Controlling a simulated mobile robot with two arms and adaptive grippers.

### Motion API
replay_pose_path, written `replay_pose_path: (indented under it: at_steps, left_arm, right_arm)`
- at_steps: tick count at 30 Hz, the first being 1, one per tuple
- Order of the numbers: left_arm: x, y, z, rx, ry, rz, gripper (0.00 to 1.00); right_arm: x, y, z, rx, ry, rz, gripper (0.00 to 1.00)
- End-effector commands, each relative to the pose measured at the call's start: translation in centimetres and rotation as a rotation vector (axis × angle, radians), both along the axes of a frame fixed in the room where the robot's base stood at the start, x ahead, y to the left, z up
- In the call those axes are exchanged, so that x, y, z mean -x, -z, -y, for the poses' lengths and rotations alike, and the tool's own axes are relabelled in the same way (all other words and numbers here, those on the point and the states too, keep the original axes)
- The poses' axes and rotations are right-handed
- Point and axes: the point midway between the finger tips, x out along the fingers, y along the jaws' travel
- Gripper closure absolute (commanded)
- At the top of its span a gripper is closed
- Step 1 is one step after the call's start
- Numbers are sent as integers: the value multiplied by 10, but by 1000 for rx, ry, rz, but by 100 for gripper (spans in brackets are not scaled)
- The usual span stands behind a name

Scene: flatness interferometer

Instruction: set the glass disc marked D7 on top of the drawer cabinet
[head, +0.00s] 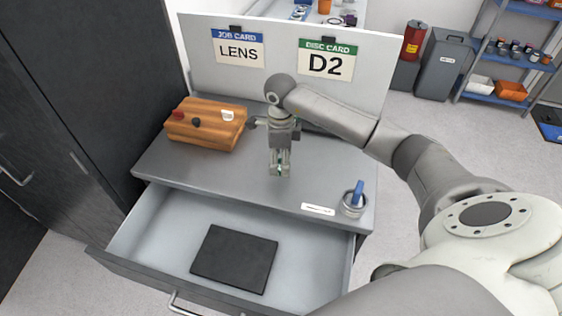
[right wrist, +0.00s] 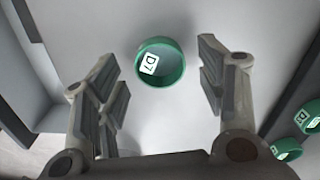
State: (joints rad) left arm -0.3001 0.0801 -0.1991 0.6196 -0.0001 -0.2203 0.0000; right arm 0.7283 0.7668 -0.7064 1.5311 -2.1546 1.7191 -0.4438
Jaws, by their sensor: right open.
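The disc marked D7 (right wrist: 160,62) has a green rim and a white label. In the right wrist view it lies on a grey surface between the fingers, with a gap on each side. My right gripper (head: 280,172) is open and points down over the grey top of the drawer cabinet (head: 240,180). A bit of green (head: 279,169) shows between its fingertips in the head view; the rest of the disc is hidden there. The open gripper also shows in the right wrist view (right wrist: 163,75). My left gripper is not in view.
A wooden block (head: 205,140) and a round pot with a blue item (head: 354,200) stand on the cabinet. Its open drawer holds a black mat (head: 235,258). The back panel (head: 275,70) carries cards reading LENS and D2. More green discs (right wrist: 308,116) lie beyond a dark edge.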

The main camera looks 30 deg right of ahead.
Motion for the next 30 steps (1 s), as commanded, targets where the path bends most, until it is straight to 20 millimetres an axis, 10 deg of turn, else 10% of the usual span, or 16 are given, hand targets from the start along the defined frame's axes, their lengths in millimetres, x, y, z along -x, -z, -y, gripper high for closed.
replay_pose_path:
  at_steps: [15,30]
  left_arm:
    - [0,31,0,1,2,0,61]
    - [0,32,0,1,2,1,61]
  right_arm:
    - [0,-97,0,1,0,3,36]
    - [0,-107,0,1,1,-1,36]
